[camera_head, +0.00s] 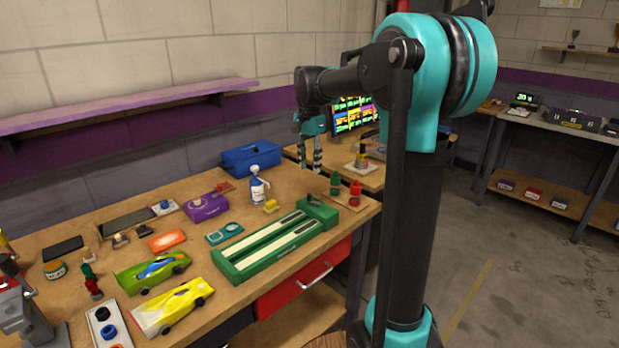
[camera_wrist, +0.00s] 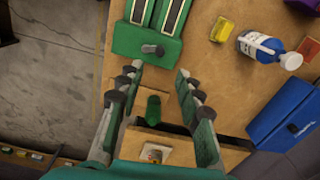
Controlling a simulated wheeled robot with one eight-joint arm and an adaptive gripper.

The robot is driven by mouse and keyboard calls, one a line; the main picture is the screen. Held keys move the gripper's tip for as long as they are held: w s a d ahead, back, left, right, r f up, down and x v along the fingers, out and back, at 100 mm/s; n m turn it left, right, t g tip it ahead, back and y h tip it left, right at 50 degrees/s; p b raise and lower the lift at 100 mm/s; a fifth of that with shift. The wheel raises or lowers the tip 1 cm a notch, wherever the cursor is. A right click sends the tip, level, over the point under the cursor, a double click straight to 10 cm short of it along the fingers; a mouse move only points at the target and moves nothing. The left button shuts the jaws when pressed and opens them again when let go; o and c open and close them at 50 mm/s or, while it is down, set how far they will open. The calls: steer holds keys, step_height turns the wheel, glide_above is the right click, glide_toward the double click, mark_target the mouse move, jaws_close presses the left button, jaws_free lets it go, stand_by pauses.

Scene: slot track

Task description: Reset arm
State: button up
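My gripper (camera_head: 310,158) hangs from my arm above the back right part of the workbench (camera_head: 234,198), fingers pointing down. In the wrist view its two fingers (camera_wrist: 157,100) stand wide apart with nothing held between them.
A spray bottle (camera_head: 258,186), a blue toolbox (camera_head: 250,158) and a yellow block (camera_head: 271,206) stand behind the track. A yellow car (camera_head: 172,306) and a green car (camera_head: 152,272) lie at front left. A second table with a monitor (camera_head: 354,115) stands behind.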

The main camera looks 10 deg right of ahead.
steer(key=shift+r, duration=0.9)
steer(key=s+d+f+n+t, duration=0.1)
steer(key=s+d+f+n, duration=0.1)
steer(key=s+f, duration=0.6)
steer(key=s+d+f+n+t, duration=0.1)
steer(key=s+d+f+n, duration=0.1)
steer(key=s+f+n, duration=0.2)
steer(key=s+d+f+n+t, duration=0.2)
steer(key=s+f+n, duration=0.1)
steer(key=s+f, duration=0.8)
steer(key=s, duration=0.2)
steer(key=shift+s+d+f+n, duration=0.3)
steer(key=shift+s+n, duration=0.1)
